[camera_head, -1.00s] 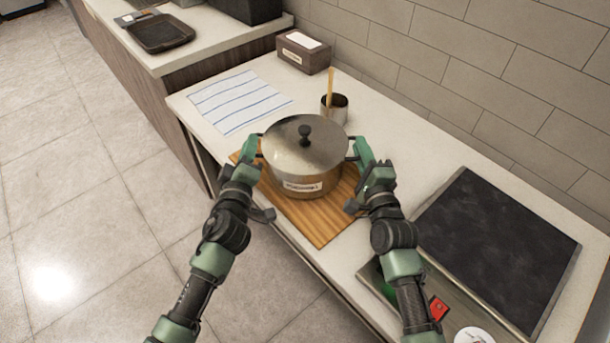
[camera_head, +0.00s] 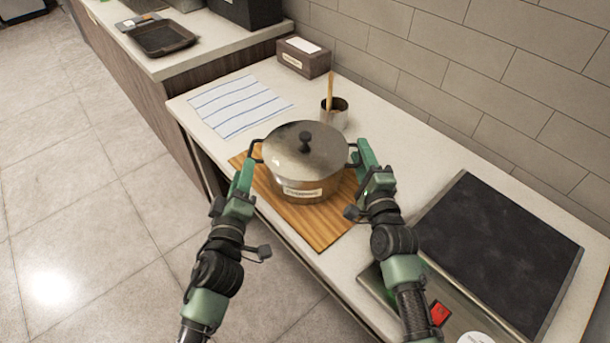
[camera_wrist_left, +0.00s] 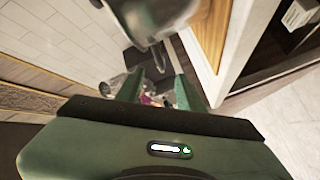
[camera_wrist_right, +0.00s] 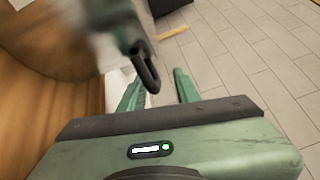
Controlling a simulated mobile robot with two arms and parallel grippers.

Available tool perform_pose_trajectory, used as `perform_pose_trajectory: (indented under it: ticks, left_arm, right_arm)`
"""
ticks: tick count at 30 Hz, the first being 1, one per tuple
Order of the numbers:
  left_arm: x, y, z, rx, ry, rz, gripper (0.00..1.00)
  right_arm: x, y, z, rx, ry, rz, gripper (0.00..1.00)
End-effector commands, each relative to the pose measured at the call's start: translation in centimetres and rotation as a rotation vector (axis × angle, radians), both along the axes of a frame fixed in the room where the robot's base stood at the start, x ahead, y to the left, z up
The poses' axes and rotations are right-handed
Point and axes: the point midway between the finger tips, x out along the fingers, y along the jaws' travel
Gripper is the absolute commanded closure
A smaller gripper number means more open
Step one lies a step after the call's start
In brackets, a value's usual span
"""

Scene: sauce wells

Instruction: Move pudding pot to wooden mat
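The pudding pot (camera_head: 300,188), a lidded metal pot with a label and two side handles, stands upright on the wooden mat (camera_head: 318,228). The mat shows in front of it and at its left. My left gripper (camera_head: 247,168) is open just below the pot's left handle (camera_head: 256,148). Its fingers (camera_wrist_left: 158,92) stand apart in the left wrist view, with the handle beyond them. My right gripper (camera_head: 361,148) is at the right handle. In the right wrist view its fingers (camera_wrist_right: 158,90) are apart, with the dark handle (camera_wrist_right: 149,75) showing between them.
A metal cup (camera_head: 336,118) with a wooden utensil stands behind the pot. A striped cloth (camera_head: 238,103) and a brown box (camera_head: 304,58) lie further back. A dark-topped cooker (camera_head: 500,250) is at the right. The counter's front edge runs beneath my arms.

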Motion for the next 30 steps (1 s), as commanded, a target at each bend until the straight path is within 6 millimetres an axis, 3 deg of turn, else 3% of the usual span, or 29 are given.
perform_pose_trajectory:
  ticks: [6,14,30]
  left_arm:
    - [-3.6,0.2,-0.1,-0.003,0.003,0.002,0.62]
    - [-4.9,0.2,0.0,0.001,0.0,0.001,0.62]
    - [-4.9,0.2,0.0,0.001,-0.001,0.001,0.62]
  right_arm:
    - [0.0,0.0,0.0,0.0,0.0,0.0,0.68]
    - [-0.7,-0.1,-0.1,0.0,0.001,0.0,0.68]
    - [-10.5,-2.0,-0.6,-0.002,0.002,0.0,0.68]
